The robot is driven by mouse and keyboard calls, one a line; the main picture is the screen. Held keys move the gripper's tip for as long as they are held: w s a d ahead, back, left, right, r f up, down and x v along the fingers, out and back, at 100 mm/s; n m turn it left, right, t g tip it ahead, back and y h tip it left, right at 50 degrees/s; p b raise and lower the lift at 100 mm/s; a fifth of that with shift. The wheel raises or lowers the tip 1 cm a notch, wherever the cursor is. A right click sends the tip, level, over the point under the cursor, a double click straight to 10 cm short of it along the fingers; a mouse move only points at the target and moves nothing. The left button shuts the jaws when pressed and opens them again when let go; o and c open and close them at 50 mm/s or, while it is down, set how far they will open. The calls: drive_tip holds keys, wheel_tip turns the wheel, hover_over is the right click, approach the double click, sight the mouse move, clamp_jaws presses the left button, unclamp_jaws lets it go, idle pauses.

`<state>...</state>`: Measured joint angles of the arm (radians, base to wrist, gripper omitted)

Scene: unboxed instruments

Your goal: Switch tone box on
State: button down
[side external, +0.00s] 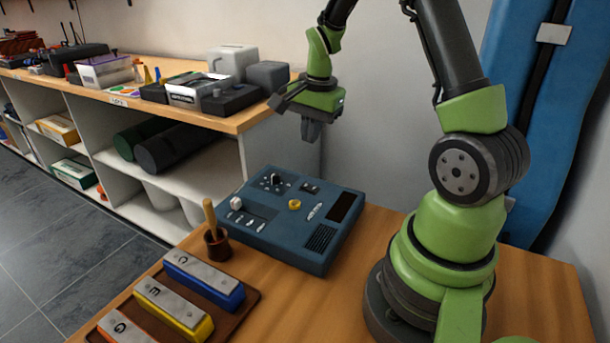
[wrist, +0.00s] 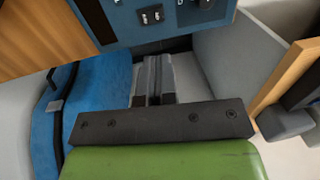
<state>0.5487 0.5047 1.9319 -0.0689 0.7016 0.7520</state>
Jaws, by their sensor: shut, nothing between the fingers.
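The tone box (side external: 262,238) is a blue panel on the wooden table in the side external view. Its face carries a black knob (side external: 275,180), a small dark switch (side external: 309,187), a yellow button (side external: 294,204), a white knob (side external: 236,202), a dark display (side external: 342,207) and a speaker grille (side external: 320,238). My gripper (side external: 311,138) is shut and empty, pointing down above the box's far edge and apart from it. In the wrist view the shut fingers (wrist: 153,68) show below the box (wrist: 125,22), with the dark switch (wrist: 151,15) near its edge. I cannot tell the switch's position.
Chime bars (side external: 205,278) on a brown tray and a wooden beater (side external: 210,217) in a brown cup stand left of the box. A shelf unit (side external: 255,116) loaded with boxes is behind on the left. A blue case (side external: 540,110) leans at the right. Space above the box is clear.

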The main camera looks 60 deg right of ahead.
sight(309, 187)
drive_tip(key=f, duration=0.3)
drive_tip(key=w+f, duration=0.1)
drive_tip(key=f, duration=0.6)
drive_tip(key=shift+w+f, duration=0.2)
drive_tip(key=shift+f, duration=0.2)
drive_tip(key=shift+f, duration=0.25)
drive_tip(key=shift+s+r, duration=0.3)
drive_tip(key=shift+s, duration=0.45)
